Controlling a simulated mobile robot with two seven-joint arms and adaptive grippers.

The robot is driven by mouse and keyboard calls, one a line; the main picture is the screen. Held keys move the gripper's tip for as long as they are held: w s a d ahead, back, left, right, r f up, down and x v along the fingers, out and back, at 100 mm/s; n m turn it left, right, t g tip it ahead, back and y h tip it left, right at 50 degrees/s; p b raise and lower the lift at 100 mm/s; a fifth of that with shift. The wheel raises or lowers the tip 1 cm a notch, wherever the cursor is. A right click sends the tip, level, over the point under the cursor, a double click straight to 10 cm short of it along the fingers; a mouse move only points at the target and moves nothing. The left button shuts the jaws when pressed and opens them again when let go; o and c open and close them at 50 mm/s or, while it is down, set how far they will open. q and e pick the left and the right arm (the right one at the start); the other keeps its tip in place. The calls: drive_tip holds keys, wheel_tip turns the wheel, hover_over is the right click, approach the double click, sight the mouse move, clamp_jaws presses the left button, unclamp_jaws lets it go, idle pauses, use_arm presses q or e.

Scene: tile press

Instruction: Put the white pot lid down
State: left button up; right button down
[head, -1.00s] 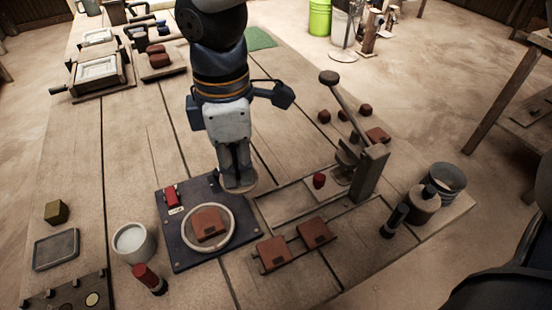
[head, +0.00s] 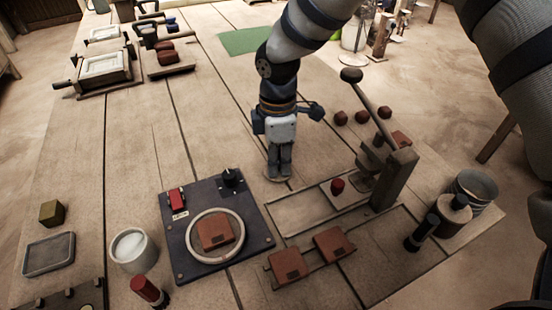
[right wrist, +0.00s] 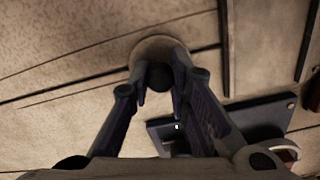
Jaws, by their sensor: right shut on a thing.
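My right gripper (head: 278,165) points down over the middle of the wooden table, shut on the dark knob of the pale round pot lid (head: 277,179). The lid is level at or just above the boards, behind the dark panel; I cannot tell whether it touches. In the right wrist view the gripper (right wrist: 161,85) has a finger on each side of the dark knob (right wrist: 159,76), and the lid's pale disc (right wrist: 155,44) shows beyond it. A white pot (head: 132,250) stands open at the front left. My left gripper is not in view.
The dark panel (head: 185,240) carries a pale ring around a brown tile (head: 214,233), a red block and a black knob (head: 232,178). A lever press (head: 392,180) stands to the right, with brown tiles in front. Bare boards lie left of and behind the lid.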

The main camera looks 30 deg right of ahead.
drive_tip(key=shift+r, duration=0.15)
drive_tip(key=c, duration=1.5)
unclamp_jaws()
drive_tip(key=shift+f, duration=0.2)
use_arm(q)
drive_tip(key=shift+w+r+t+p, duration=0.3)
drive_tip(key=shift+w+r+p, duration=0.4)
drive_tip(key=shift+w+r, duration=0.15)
use_arm(e)
wheel_tip(320, 180, up, 12)
drive_tip(key=shift+r, duration=0.2)
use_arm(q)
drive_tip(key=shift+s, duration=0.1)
